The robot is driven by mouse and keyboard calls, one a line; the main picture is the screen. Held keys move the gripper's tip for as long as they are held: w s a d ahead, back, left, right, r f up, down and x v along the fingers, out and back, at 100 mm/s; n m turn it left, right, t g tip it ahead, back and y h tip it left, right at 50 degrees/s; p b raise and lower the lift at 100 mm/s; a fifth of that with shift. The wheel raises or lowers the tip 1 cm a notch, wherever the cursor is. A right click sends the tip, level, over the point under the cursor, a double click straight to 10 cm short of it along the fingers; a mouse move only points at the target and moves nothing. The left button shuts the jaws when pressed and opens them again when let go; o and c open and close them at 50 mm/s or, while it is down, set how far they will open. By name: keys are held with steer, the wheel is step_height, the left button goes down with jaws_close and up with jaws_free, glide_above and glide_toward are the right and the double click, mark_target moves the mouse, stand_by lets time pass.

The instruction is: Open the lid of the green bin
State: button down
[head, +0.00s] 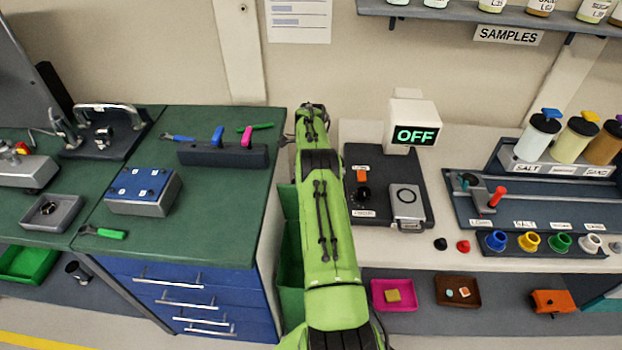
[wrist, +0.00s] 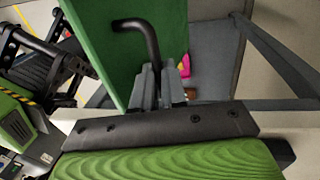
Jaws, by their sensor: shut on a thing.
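The green bin (head: 290,302) stands on the floor between the green-topped bench and the white counter. My green arm hides much of it in the head view. In the wrist view a flat green panel, the bin's lid (wrist: 105,45), fills the upper left, with a bent black handle (wrist: 136,24) on it. My gripper (wrist: 160,82) is shut on the handle, its grey fingers around the handle's lower end. The lid looks tilted in this view, but I cannot tell how far it stands open. The fingertips are out of sight in the head view.
The green-topped bench (head: 215,231) with blue drawers is close on the left of the bin. The white counter (head: 462,258) is close on the right. Below it are a pink tray (head: 393,310) and a brown tray (head: 458,305). The gap between is narrow.

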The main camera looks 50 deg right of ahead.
steer(key=c, duration=1.6)
jaws_free()
steer(key=shift+s+a+f, duration=0.1)
steer(key=shift+s+f, duration=0.1)
steer(key=shift+f, duration=0.25)
steer(key=o, duration=0.4)
steer(key=shift+w+d+f, duration=0.1)
steer(key=shift+w+d, duration=0.1)
steer(key=shift+r, duration=0.2)
steer(key=shift+a+r, duration=0.1)
step_height(320, 180, up, 10)
steer(key=shift+f+p, duration=0.1)
steer(key=shift+p, duration=1)
